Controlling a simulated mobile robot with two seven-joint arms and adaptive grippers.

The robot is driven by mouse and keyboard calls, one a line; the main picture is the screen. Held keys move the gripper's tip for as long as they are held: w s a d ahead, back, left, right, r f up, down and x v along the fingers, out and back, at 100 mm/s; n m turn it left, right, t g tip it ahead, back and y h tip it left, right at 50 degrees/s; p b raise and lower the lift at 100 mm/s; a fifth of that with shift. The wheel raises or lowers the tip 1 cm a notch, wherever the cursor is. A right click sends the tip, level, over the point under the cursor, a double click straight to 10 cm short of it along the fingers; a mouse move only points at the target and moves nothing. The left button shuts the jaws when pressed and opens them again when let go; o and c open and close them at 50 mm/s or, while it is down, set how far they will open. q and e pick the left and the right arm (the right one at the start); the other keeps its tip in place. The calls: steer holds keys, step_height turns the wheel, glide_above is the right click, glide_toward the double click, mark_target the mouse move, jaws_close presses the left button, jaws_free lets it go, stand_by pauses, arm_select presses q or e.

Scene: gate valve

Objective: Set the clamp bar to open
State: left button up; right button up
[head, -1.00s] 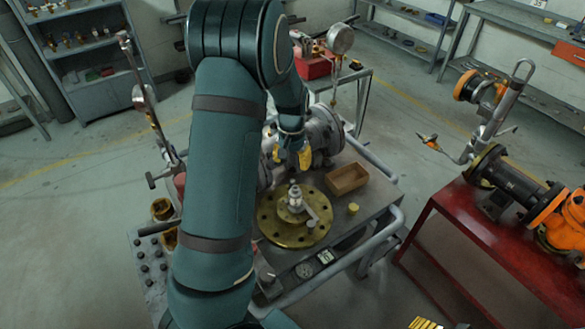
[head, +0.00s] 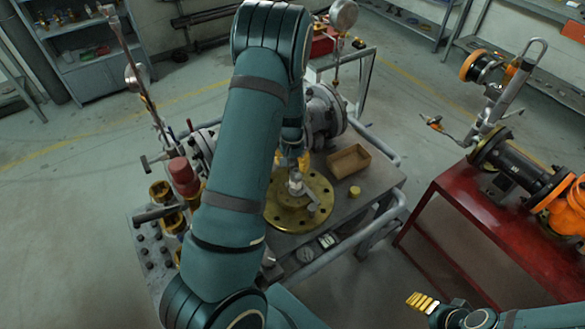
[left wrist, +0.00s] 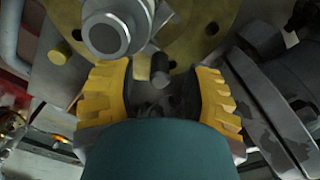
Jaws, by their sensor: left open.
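The brass flange (head: 285,217) lies on the cart with a silver fitting (head: 296,184) at its middle; the fitting shows large at the top of the left wrist view (left wrist: 113,27). A short grey round-ended bar (left wrist: 160,68) stands by the fitting; I cannot tell for sure that it is the clamp bar. My left gripper (left wrist: 162,88) is open, its yellow fingers on either side of this bar, with gaps to both. In the head view, my arm partly hides the gripper (head: 292,160). My right gripper (head: 422,303) is at the lower right, away from the cart, its jaw opening unclear.
An open wooden box (head: 349,161) and a yellow cap (head: 355,192) sit right of the flange. Grey pipework (head: 325,115) stands behind it. A red-capped part (head: 183,175) is left of my arm. A red table (head: 465,225) with orange-and-black valve parts stands at the right.

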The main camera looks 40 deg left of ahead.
arm_select(q)
steer(key=shift+f, duration=1.15)
jaws_close()
